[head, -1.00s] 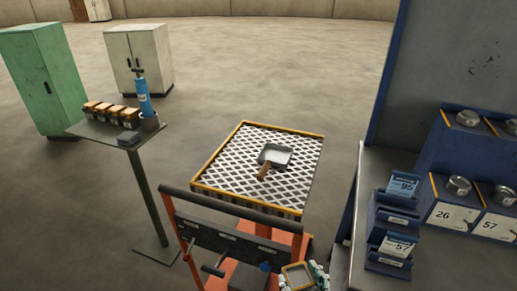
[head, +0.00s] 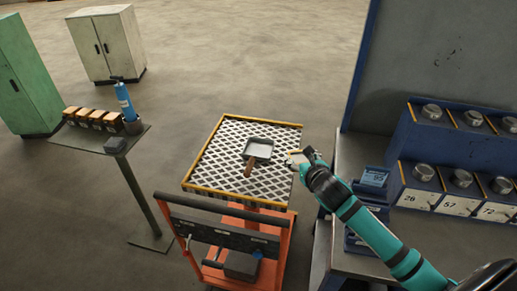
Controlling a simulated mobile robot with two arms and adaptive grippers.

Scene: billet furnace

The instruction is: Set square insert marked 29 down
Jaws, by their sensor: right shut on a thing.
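My right gripper (head: 306,157) is shut on a small pale square insert (head: 297,158). In the head view it shows at the right edge of the cart's grated top (head: 215,158). The insert is tilted and partly covered by the gripper; no number can be read on it. Whether it touches the cart's rim cannot be told, but it looks held above it. My left gripper is out of view.
A blue rack (head: 450,150) with round metal pieces and labelled bins, 26, 57 and 72, stands on the bench at right. Much of the grating is bare.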

